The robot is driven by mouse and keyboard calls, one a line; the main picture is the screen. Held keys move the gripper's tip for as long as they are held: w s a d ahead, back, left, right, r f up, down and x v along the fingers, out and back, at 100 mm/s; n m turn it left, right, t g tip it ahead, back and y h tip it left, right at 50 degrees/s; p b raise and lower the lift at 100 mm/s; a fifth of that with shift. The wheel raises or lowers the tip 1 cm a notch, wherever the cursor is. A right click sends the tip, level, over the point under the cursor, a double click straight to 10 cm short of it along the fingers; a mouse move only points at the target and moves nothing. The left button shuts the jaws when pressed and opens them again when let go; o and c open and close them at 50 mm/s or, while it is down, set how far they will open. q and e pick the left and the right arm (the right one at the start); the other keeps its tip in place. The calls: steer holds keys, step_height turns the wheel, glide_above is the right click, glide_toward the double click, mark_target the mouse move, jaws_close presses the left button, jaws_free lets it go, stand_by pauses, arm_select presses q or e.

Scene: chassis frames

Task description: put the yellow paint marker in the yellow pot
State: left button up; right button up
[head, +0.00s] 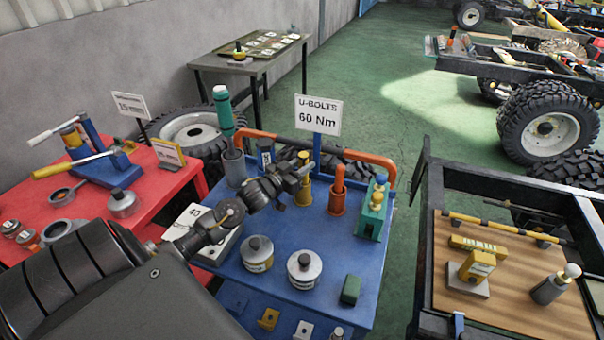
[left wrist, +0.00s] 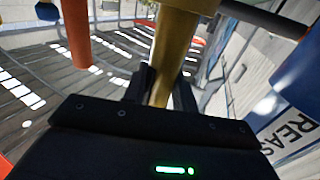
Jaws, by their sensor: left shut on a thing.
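My left gripper (head: 298,176) is shut on the yellow paint marker (head: 303,156), whose top shows just above the fingers in the head view. The yellow pot (head: 303,195) stands upright on the blue bench top (head: 225,262), directly below the gripper. In the left wrist view, yellow runs from between the fingers (left wrist: 160,95) to the top edge, where it widens (left wrist: 180,20). The fingers hide part of the marker and the pot's mouth, so I cannot tell how far the marker's lower end is inside. My right gripper is not in view.
An orange pot (head: 337,203) with an orange marker (head: 339,179) stands just right. A grey pot (head: 234,168) and an orange rail (head: 375,160) are near. Weights (head: 257,254) and a green block (head: 351,289) occupy the front. A U-bolts sign (head: 318,115) stands behind.

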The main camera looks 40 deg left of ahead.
arm_select(q)
steer(key=shift+f, duration=1.7)
steer(key=o, duration=1)
steer(key=shift+f, duration=0.1)
steer(key=shift+c, duration=0.2)
steer(key=s+b, duration=0.1)
steer(key=s, duration=0.6)
steer(key=shift+s+a, duration=0.2)
steer(key=shift+s, duration=0.05)
